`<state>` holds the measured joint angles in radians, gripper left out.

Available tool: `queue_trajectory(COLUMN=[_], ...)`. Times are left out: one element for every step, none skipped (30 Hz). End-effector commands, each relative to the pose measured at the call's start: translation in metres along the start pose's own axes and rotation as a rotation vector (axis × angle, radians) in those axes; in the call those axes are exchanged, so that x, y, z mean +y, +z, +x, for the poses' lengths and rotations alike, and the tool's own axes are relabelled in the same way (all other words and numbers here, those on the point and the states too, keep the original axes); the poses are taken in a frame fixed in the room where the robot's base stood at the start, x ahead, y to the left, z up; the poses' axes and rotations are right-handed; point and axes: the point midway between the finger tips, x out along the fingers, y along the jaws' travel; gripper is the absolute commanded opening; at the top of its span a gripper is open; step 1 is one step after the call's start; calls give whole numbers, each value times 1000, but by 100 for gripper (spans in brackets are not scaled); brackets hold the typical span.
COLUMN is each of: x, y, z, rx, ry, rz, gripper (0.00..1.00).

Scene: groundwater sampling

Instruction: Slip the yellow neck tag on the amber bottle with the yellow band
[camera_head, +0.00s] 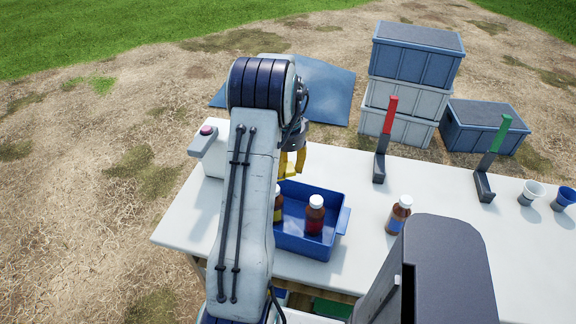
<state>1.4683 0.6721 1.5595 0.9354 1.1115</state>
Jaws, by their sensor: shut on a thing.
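The amber bottle with the yellow band (278,212) stands upright in the blue tray (341,222). It has a white cap, and my arm hides its left part. My gripper (292,165) is above the back left of the tray, behind and above this bottle. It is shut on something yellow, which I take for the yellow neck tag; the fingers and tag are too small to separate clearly. No tag shows around the bottle's neck. An amber bottle with a red band (314,216) stands beside it in the tray.
Another amber bottle (398,216) stands on the white table (350,250) right of the tray. A red-topped stand (386,140) and a green-topped stand (495,158) are behind. Cups (531,193) sit far right. A white device (207,145) is left; crates (415,55) stand beyond.

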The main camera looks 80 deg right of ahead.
Motion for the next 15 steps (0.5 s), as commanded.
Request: queue_trajectory(x=[0,0,0,0,0,0,0,0,0,0,0,0,0,0,0], y=[0,0,0,0,0,0,0,0,0,0,0,0,0,0,0], z=[3,5,6,8,10,12,14,16,19,21,23,26,28,30,33], rx=[0,0,0,0,0,-1,-1,-1,-1,-1,-1,-1,-1,-1,-1], ry=[1,1,1,1,1,1,1,1,1,1,1,1,1,1,1], rz=[0,0,0,0,0,0,0,0,0,0,0,0,0,0,0], gripper=[11,11,11,11,11,11,11,11,11,11,11,11,11,11,11])
